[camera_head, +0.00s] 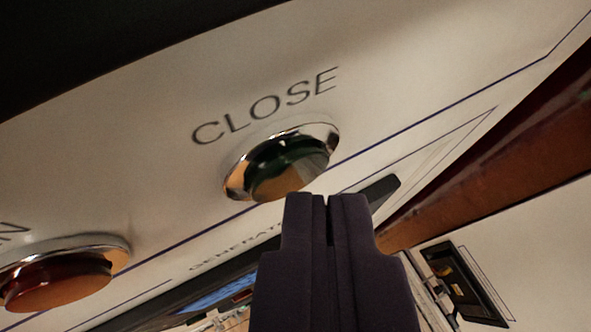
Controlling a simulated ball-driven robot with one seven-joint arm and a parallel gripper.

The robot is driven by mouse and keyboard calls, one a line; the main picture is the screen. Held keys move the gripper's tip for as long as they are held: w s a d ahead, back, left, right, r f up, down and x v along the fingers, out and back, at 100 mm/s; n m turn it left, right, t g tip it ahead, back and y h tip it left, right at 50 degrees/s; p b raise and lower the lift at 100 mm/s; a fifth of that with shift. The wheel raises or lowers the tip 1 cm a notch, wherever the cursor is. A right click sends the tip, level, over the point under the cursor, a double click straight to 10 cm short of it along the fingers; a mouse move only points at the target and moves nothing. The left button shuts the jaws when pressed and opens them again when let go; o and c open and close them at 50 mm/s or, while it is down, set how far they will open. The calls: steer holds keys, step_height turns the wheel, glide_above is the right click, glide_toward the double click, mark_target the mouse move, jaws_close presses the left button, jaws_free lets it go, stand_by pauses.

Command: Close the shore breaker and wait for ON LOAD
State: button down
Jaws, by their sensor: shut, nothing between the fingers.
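A dark green push button (285,168) in a chrome ring sits on a pale panel (420,75), under the printed word CLOSE. My gripper (328,200) is shut and empty, its dark fingertips just below and right of the green button in the picture. The fingertips overlap the lower edge of the button's ring in view; I cannot tell whether they touch it. No printed word for shore and no ON LOAD sign shows in this view.
A red button (60,280) in a chrome ring is at lower left, its label cut off. Below a blue line is a section lettered GENERAT, partly hidden by my gripper. A reddish-brown post (500,150) and another panel with a dark device (465,285) are at right.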

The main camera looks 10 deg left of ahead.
steer(key=shift+f+b, duration=0.5)
steer(key=shift+b, duration=0.05)
stand_by(0.4)
steer(key=shift+s+d+r, duration=0.1)
steer(key=shift+d, duration=0.05)
steer(key=shift+s+d+b, duration=0.7)
steer(key=shift+s+d, duration=0.05)
steer(key=shift+s, duration=0.25)
steer(key=shift+s+d+b, duration=0.7)
steer(key=shift+s+d, duration=0.05)
steer(key=shift+s, duration=0.25)
steer(key=s+f+t+b, duration=0.2)
steer(key=f+b, duration=0.5)
steer(key=b, duration=1)
steer(key=s+f+m+t+h+b, duration=0.1)
steer(key=s+f+b, duration=0.4)
steer(key=b, duration=1.3)
step_height(320, 180, down, 3)
steer(key=shift+s+a+f+t, duration=0.1)
steer(key=shift+s+a+t, duration=0.05)
steer(key=shift+t, duration=0.55)
